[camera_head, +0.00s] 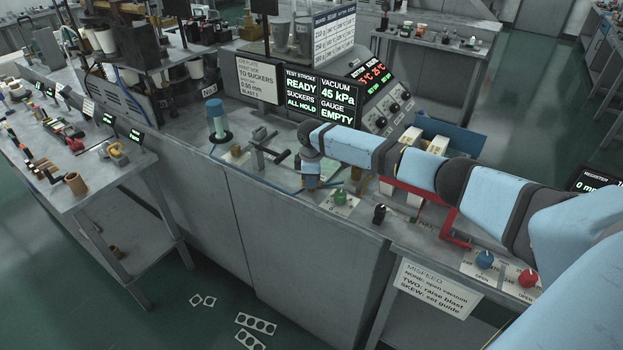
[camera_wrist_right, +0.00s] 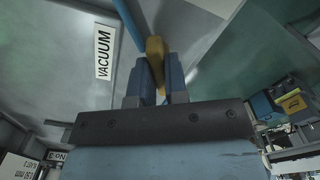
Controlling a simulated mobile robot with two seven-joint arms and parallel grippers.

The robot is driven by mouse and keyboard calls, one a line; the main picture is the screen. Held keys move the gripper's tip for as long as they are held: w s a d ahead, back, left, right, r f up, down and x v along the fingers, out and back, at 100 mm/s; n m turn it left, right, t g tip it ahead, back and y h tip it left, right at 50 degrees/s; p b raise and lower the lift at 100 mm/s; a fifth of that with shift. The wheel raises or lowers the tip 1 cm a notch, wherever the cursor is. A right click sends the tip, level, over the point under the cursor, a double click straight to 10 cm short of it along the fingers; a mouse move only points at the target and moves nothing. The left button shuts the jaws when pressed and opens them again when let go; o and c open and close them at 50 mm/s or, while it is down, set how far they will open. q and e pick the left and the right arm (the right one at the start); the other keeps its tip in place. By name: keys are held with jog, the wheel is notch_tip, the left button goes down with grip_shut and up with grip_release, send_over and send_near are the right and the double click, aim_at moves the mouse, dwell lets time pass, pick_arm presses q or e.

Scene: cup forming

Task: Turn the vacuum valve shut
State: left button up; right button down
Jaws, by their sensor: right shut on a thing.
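The vacuum valve's ochre-yellow handle (camera_wrist_right: 155,48) shows in the right wrist view, next to a white label (camera_wrist_right: 104,53) reading VACUUM. My right gripper (camera_wrist_right: 155,78) has its two blue fingers closed on either side of this handle. The valve body is hidden, and I cannot tell the handle's angle to the pipe. In the head view my right arm reaches in from the right, and its gripper (camera_head: 310,181) points down at the machine's front top edge. The handle is not clear there. The display (camera_head: 338,92) reads VACUUM 45 kPa and SUCKERS ALL HOLD. My left gripper is out of view.
A green knob (camera_head: 340,196) and a black knob (camera_head: 379,213) sit right of the gripper. Blue (camera_head: 485,259) and red (camera_head: 528,278) knobs are farther right. A red bracket (camera_head: 455,238) lies under my arm. A metal clamp-like fixture (camera_head: 264,146) stands to the left.

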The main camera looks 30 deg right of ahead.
jog(key=n, duration=0.5)
jog(key=shift+n, duration=0.4)
jog(key=n, duration=0.4)
jog(key=shift+n, duration=1.2)
jog(key=c, duration=1.1)
grip_release()
jog(key=shift+c, duration=0.2)
